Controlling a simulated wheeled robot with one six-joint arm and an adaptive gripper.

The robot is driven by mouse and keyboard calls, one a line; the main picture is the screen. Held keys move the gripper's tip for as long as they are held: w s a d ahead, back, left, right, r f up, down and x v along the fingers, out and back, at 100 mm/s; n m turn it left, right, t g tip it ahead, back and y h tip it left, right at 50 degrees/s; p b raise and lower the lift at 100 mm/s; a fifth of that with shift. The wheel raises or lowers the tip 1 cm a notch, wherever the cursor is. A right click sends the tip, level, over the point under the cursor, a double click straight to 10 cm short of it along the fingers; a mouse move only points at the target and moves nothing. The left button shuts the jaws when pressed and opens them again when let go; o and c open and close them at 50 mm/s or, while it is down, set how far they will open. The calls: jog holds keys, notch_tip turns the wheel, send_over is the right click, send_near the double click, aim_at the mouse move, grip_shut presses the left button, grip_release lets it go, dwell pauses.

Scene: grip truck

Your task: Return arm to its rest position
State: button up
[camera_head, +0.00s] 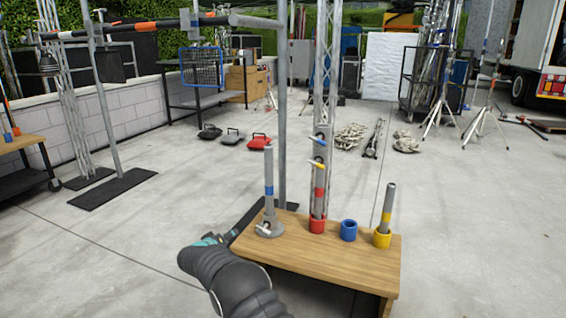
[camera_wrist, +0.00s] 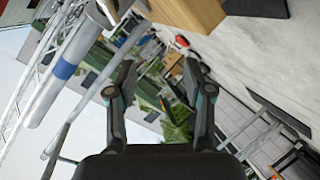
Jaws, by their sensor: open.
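My gripper (camera_wrist: 160,78) is open in the wrist view, with its two fingers apart and nothing between them. In the head view my black arm reaches up from the bottom, and the teal-marked gripper end (camera_head: 208,241) is at the left side of the wooden table (camera_head: 330,263). A grey pipe with a blue band (camera_head: 269,180) stands upright in a grey base on the table's left. It also shows in the wrist view (camera_wrist: 62,70), left of the fingers and apart from them.
A red cup (camera_head: 317,226) holds a red-banded pipe, a blue cup (camera_head: 349,231) looks empty, and a yellow cup (camera_head: 382,239) holds a yellow-banded pipe. A metal post (camera_head: 282,130) stands behind the table. The floor (camera_head: 480,220) on the right is clear.

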jog(key=s+a+f+g+y, duration=0.1)
jog(key=s+a+f+y, duration=0.1)
jog(key=a+f+y, duration=0.25)
jog(key=s+r+g+y, duration=0.5)
jog(key=s+r+g, duration=0.1)
jog(key=s, duration=0.6)
jog(key=s+d+r+m+h+p, duration=0.1)
jog(key=s+d+r+m, duration=0.1)
jog(key=s+d+r, duration=0.7)
jog(key=s+d+r+m+h+p, duration=0.2)
jog(key=s+d+r, duration=0.7)
jog(key=s+d, duration=0.8)
jog(key=s+d+r+m+g+h+p, duration=0.1)
jog(key=s+d+r+h+p, duration=0.1)
jog(key=s+d+r, duration=0.8)
jog(key=s+d, duration=0.4)
jog(key=d, duration=0.3)
jog(key=shift+d+m, duration=0.35)
jog(key=shift+m, duration=0.05)
